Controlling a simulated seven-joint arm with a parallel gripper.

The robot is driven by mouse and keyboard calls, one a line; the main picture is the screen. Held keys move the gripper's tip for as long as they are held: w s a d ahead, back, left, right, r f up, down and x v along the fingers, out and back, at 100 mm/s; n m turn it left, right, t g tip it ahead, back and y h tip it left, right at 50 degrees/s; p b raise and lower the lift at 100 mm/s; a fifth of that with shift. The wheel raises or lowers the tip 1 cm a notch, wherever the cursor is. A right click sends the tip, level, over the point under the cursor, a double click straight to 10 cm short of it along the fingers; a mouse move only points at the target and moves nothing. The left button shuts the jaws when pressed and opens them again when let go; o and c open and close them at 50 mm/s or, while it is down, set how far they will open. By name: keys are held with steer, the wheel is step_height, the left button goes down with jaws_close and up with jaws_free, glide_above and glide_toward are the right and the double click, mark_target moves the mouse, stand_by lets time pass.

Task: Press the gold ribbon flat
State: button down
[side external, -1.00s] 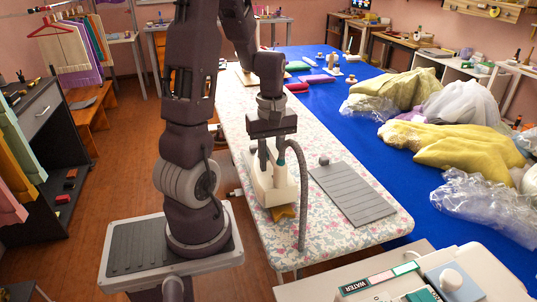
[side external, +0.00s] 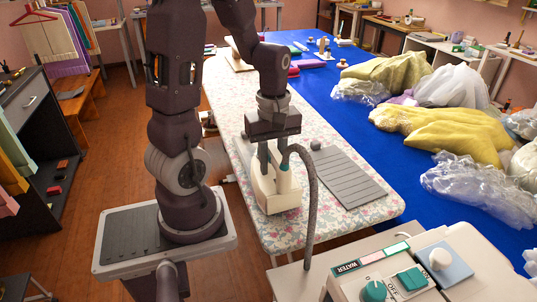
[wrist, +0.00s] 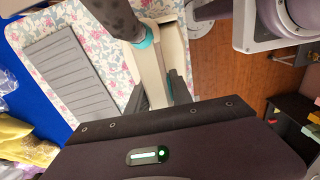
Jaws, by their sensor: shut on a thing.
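A white and teal iron (side external: 279,198) stands upright on its sole over the floral ironing board (side external: 240,110), near its front end. It also shows in the wrist view (wrist: 151,75). My gripper (side external: 273,160) is shut on the iron's handle from above; its fingers also show in the wrist view (wrist: 158,90). A grey hose (side external: 311,200) runs from the iron down past the board's front edge. The gold ribbon is not visible in either current view; the iron may hide it. I cannot tell whether the sole touches the cloth.
A grey ribbed rest mat (side external: 352,178) lies right of the iron. A control box (side external: 465,268) with a teal dial and switch stands in front. A blue table (side external: 375,185) with yellow and clear-wrapped gowns (side external: 440,128) is at right.

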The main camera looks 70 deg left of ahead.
stand_by(0.3)
steer(key=shift+a, duration=2.4)
steer(key=shift+s+a+f, duration=0.1)
steer(key=shift+a, duration=2.4)
step_height(320, 180, up, 7)
